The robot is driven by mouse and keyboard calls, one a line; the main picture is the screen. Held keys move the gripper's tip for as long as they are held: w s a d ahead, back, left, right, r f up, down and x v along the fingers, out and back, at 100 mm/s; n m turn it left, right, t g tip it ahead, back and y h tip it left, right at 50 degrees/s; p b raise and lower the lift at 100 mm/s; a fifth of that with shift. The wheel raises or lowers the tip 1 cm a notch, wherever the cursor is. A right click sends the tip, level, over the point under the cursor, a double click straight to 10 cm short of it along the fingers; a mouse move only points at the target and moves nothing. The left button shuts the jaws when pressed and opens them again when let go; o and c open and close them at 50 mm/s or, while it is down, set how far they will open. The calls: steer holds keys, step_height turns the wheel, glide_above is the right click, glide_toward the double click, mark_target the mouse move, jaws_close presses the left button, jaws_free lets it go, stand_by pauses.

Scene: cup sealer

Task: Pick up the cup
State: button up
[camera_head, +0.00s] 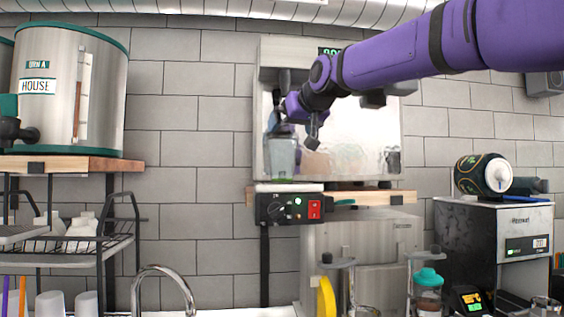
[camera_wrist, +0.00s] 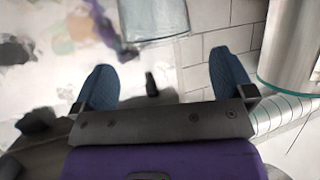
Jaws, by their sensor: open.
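A translucent grey-green cup (camera_head: 283,157) stands upright at the lower left of the metal cup sealer (camera_head: 350,135). In the wrist view the cup (camera_wrist: 152,18) shows at the top edge, cut off by the frame, beyond the fingertips and between their lines. My gripper (camera_head: 294,130) is at the cup's upper part in the head view, with one dark finger overlapping that area. In the wrist view my gripper (camera_wrist: 163,72) has its two blue finger pads wide apart with nothing between them. Whether a finger touches the cup cannot be told.
A large urn (camera_head: 70,90) stands at left above a wire rack (camera_head: 75,240). A grey machine (camera_head: 495,240) with a dark canister (camera_head: 482,175) is at right.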

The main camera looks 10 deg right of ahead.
mark_target(283, 138)
steer(key=shift+d+x, duration=0.2)
steer(key=shift+x, duration=3.15)
steer(key=c, duration=1.4)
steer(key=v, duration=0.5)
steer(key=s+a+f+v, duration=0.1)
steer(key=v, duration=0.5)
steer(key=a+v, duration=0.1)
steer(key=v, duration=0.4)
steer(key=shift+s+a+f, duration=0.15)
steer(key=shift+s, duration=0.3)
